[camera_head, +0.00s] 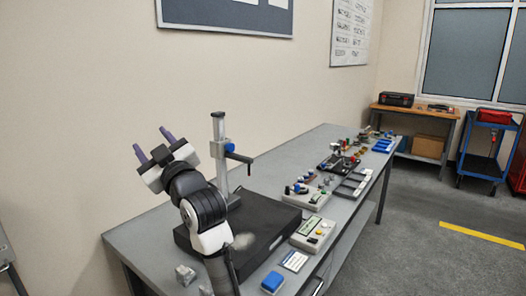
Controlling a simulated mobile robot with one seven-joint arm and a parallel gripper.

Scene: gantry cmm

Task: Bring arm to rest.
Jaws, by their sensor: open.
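My gripper (154,146) is raised at the left of the view, above the near end of the grey workbench. Its two purple-tipped fingers are spread apart with nothing between them, pointing up and left toward the wall. My arm (200,210) comes up from the bottom edge, bent, and hides part of the bench and the left part of a black plate. No object touches the fingers.
A height-gauge stand (219,130) rises from the black plate (265,222) just right of my arm. A control box (312,234), a blue block (272,281) and several small parts line the grey bench (140,238). Open floor (420,255) lies to the right.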

